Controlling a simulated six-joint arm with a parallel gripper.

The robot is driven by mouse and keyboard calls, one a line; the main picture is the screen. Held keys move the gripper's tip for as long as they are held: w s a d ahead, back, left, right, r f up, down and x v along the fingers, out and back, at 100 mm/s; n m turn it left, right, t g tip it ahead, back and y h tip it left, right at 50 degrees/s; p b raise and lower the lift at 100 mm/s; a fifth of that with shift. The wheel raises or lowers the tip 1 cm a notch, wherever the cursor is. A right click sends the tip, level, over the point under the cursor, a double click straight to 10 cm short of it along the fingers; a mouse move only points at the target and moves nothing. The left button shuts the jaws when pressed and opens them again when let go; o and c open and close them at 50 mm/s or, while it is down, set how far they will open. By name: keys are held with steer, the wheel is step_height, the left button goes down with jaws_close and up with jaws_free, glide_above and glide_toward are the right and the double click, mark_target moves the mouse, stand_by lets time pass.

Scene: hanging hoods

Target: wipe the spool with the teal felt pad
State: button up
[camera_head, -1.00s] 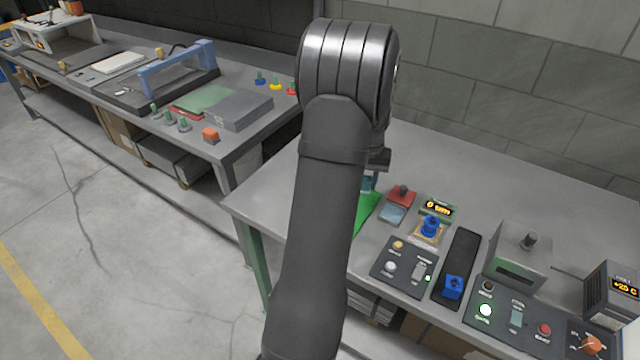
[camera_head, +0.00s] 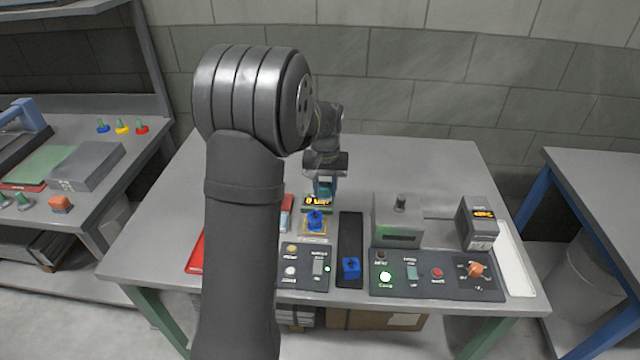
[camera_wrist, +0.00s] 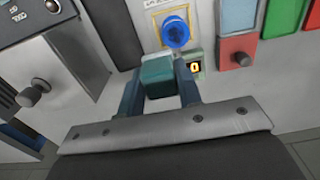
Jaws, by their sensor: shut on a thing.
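My gripper (camera_head: 325,186) is shut on the teal felt pad (camera_wrist: 157,78), a small block held between the two fingers in the wrist view. The pad also shows small and dark under the gripper in the head view (camera_head: 325,188). A blue spool (camera_head: 315,219) stands on a gold-edged plate in front of the gripper. In the wrist view the round blue spool top (camera_wrist: 176,33) lies just beyond the pad. A gap seems to show between them, but contact is hard to judge.
A lit display (camera_head: 318,202) sits beside the spool. A second blue part (camera_head: 350,268) is on a black strip (camera_head: 350,235). A grey box with a knob (camera_head: 398,220) and a control panel (camera_head: 437,275) stand right. A red sheet (camera_head: 196,252) lies left. The table's back is clear.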

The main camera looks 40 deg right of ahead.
glide_above(318, 215)
steer(key=s+d, duration=0.1)
steer(key=d, duration=0.1)
steer(key=shift+a+f, duration=0.2)
steer(key=shift+f, duration=3.2)
steer(key=shift+w+a, duration=0.45)
steer(key=shift+a, duration=0.35)
steer(key=shift+c, duration=0.3)
steer(key=shift+w+a, duration=0.5)
steer(key=shift+a, duration=0.3)
steer(key=shift+w+a, duration=0.45)
steer(key=shift+a, duration=0.35)
steer(key=shift+s+d, duration=0.45)
steer(key=shift+d, duration=0.3)
steer(key=shift+s+d, duration=0.45)
steer(key=shift+d, duration=0.3)
steer(key=shift+s+d, duration=0.45)
steer(key=shift+d, duration=0.3)
steer(key=shift+d+r, duration=0.15)
steer(key=shift+d, duration=0.05)
steer(key=shift+r, duration=3.95)
steer(key=shift+a, duration=0.1)
